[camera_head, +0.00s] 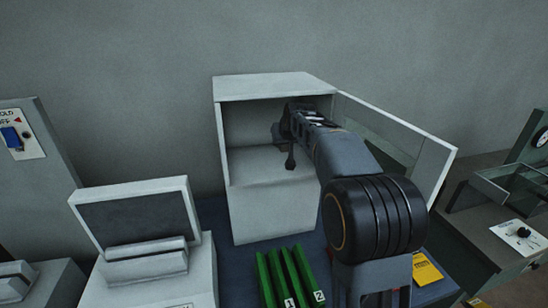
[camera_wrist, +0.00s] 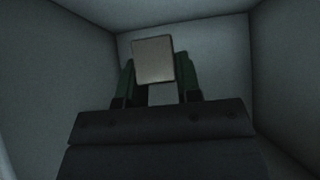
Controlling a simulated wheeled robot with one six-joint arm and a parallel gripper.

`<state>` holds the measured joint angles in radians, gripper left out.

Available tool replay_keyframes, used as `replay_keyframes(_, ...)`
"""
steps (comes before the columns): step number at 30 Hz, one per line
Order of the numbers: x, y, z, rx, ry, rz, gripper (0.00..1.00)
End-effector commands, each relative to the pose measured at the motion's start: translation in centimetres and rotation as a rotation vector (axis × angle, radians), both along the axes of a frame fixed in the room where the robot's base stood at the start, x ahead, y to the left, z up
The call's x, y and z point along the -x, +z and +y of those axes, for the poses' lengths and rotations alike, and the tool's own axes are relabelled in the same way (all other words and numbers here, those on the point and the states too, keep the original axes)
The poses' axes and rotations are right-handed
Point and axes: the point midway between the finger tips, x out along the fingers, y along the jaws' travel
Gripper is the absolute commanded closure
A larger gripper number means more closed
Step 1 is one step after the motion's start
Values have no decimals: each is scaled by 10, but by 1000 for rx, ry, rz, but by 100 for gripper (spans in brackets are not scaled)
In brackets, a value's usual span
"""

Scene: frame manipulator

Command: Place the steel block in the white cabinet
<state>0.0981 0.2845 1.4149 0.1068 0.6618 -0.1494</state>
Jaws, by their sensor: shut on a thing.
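The white cabinet (camera_head: 268,215) stands in the middle of the head view, its glass-paned door (camera_head: 436,170) swung open to the right. My gripper (camera_head: 290,125) reaches through the open front into its upper compartment. In the wrist view my gripper (camera_wrist: 158,88) is shut on the steel block (camera_wrist: 153,60), a pale square-faced block between the two dark green fingers. The cabinet's inner walls (camera_wrist: 215,60) surround it there. In the head view the block is mostly hidden by my gripper. I cannot tell whether it touches the compartment floor.
Green slotted racks (camera_head: 285,278) marked 1 and 2 stand in front of the cabinet. A white device with a dark panel (camera_head: 135,215) is at left. A yellow card (camera_head: 426,269) lies at right, near a grey console (camera_head: 500,235). The compartment floor left of my gripper is clear.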

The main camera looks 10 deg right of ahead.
Motion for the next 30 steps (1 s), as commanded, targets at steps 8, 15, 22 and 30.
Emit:
replay_keyframes(8,0,-37,3,1,5,0,100)
replay_keyframes(15,0,-60,4,1,6,2,100)
replay_keyframes(22,0,-79,3,1,6,-2,100)
replay_keyframes(30,0,-80,3,1,6,-2,100)
